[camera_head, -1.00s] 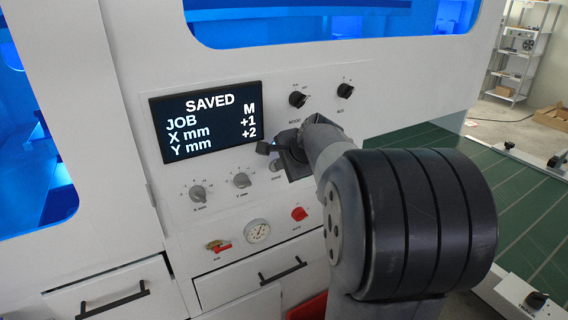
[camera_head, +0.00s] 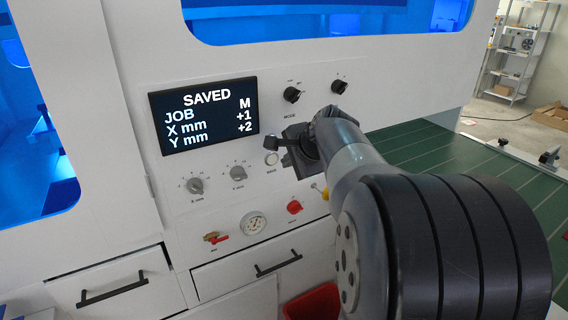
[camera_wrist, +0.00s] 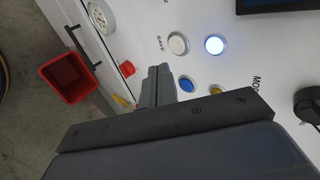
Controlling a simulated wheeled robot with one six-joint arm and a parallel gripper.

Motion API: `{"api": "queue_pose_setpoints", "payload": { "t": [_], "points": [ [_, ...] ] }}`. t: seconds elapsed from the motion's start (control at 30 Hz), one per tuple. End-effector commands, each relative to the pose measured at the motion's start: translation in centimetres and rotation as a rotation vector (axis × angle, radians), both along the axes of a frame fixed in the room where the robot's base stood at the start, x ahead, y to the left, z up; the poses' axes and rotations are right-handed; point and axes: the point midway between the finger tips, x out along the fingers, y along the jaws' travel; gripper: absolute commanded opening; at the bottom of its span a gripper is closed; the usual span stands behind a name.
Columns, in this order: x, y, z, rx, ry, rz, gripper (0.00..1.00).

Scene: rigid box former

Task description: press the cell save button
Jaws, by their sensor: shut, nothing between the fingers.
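The save button (camera_head: 271,158) is a pale round button above the SAVE label on the white panel, below the display's right side. It also shows in the wrist view (camera_wrist: 178,43), beside its label. The display (camera_head: 205,115) reads SAVED, JOB M, X mm +1, Y mm +2. My gripper (camera_head: 290,147) is in front of the panel, just right of the save button. In the wrist view its fingers (camera_wrist: 159,73) are together and empty, with their tips apart from the save button in the picture. The gap to the panel is hard to judge.
A lit white button (camera_wrist: 214,45), a blue button (camera_wrist: 186,84) and a yellow button (camera_wrist: 216,90) are near the save button. Knobs (camera_head: 238,173), a gauge (camera_head: 253,224) and a red knob (camera_head: 294,207) share the panel. A red bin (camera_wrist: 68,77) stands below.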

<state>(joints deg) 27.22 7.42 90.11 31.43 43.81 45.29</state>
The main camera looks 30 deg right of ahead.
Motion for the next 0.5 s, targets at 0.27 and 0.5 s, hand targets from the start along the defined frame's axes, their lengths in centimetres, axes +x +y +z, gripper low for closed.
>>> {"api": "queue_pose_setpoints", "payload": {
  "t": [0.27,0.5],
  "points": [
    [-3.5,-0.2,3.3,-0.003,-0.002,-0.002,0.0],
    [-4.6,-0.2,4.2,-0.001,0.002,0.0,0.0]
  ]
}}
